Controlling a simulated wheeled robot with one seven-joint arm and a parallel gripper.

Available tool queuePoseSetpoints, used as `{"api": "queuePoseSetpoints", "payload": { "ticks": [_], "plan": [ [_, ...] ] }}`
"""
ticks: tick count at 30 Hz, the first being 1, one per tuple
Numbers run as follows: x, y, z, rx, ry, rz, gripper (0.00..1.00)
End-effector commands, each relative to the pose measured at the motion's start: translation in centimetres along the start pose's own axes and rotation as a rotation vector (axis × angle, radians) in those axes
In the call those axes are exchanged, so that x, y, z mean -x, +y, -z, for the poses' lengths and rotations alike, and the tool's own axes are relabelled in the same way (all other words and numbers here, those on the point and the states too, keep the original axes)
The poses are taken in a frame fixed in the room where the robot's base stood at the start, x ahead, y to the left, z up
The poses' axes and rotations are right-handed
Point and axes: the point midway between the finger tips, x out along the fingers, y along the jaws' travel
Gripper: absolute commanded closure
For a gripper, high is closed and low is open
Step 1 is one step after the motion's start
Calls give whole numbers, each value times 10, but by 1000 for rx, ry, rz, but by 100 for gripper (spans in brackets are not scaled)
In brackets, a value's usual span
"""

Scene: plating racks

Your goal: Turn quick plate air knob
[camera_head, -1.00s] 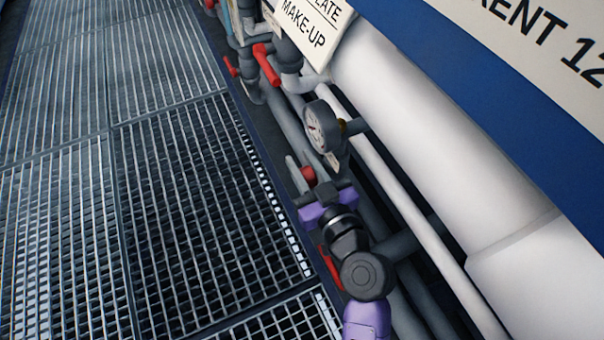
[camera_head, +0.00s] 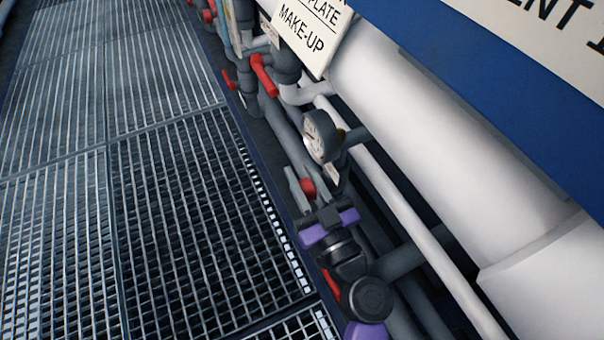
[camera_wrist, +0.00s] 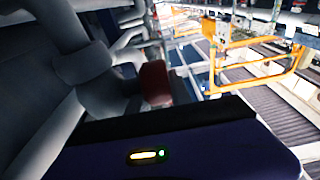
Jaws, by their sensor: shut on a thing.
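A red knob (camera_head: 308,188) sits on the grey pipework just beyond my gripper in the head view, with a thin grey bar beside it on the left. It also shows in the wrist view (camera_wrist: 155,83), just past the dark front edge of my gripper. My gripper (camera_head: 324,211), black and purple, is at the knob and shut on it. The fingertips and the contact itself are hidden by the gripper's own body. No label naming the knob is readable.
A round gauge (camera_head: 320,136) stands beyond the knob. More red handles (camera_head: 263,75) and a "PLATE MAKE-UP" sign (camera_head: 303,35) are farther up. A thick white pipe (camera_head: 450,140) runs on the right. Open floor grating (camera_head: 140,190) lies left. Orange rails (camera_wrist: 258,68) show behind.

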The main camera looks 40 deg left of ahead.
Motion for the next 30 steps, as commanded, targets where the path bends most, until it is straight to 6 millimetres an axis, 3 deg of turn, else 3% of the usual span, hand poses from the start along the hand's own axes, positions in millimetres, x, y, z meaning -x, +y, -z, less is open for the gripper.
{"api": "queuePoseSetpoints", "payload": {
  "ticks": [8,9,10,20,30],
  "plan": [
    [1,0,-2,-1,-2,-1,100],
    [1,0,-2,-1,-3,-1,67],
    [1,0,-1,-1,-2,-1,65],
    [3,0,-1,-1,-2,-1,65],
    [52,1,-1,-2,-3,-4,65]
  ]
}}
